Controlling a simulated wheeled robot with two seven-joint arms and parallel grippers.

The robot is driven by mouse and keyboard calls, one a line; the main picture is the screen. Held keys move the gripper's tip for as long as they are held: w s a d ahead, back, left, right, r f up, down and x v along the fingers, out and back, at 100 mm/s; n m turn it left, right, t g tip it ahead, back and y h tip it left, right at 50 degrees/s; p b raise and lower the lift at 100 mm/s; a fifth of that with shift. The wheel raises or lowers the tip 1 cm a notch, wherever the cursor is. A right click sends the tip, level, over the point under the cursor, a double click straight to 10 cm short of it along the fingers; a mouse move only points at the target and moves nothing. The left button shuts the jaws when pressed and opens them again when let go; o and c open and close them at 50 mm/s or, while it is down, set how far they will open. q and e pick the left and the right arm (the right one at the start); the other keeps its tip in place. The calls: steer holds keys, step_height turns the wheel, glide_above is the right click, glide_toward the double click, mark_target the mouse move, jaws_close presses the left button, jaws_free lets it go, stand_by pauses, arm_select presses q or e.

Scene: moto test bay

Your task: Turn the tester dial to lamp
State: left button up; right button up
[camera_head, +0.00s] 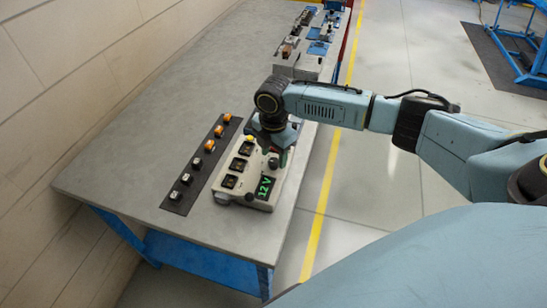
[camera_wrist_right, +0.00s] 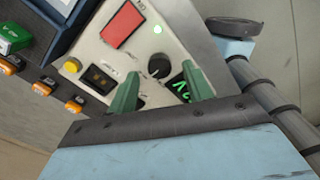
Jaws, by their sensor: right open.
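The tester (camera_head: 225,190) is a beige box on the grey bench, with a green display (camera_head: 265,187) reading 12V. In the right wrist view, its dial (camera_wrist_right: 158,66) is a round black knob with a light pointer mark. My right gripper (camera_head: 277,158) is over the tester's right side, pointing down. In the wrist view, its green fingers (camera_wrist_right: 160,72) are open, one on each side of the dial in the picture; I cannot tell whether they touch it. The right finger partly covers the display (camera_wrist_right: 180,87). The dial is hard to make out in the head view. My left gripper is not in view.
More equipment (camera_head: 300,50) stands at the bench's far end.

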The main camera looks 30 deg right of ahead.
steer(key=shift+f, duration=0.9)
steer(key=shift+c, duration=0.2)
steer(key=c, duration=0.9)
steer(key=shift+m+p, duration=0.5)
steer(key=shift+p, duration=0.4)
steer(key=shift+c, duration=0.2)
steer(key=m+p, duration=0.4)
steer(key=p, duration=0.1)
steer(key=shift+r+m, duration=0.2)
steer(key=shift+m, duration=0.2)
arm_select(q)
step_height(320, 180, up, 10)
steer(key=p, duration=0.3)
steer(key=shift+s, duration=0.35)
arm_select(e)
steer(key=shift+f+m, duration=0.15)
steer(key=shift+m, duration=1.85)
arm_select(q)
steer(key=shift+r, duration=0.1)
arm_select(e)
steer(key=o, duration=1)
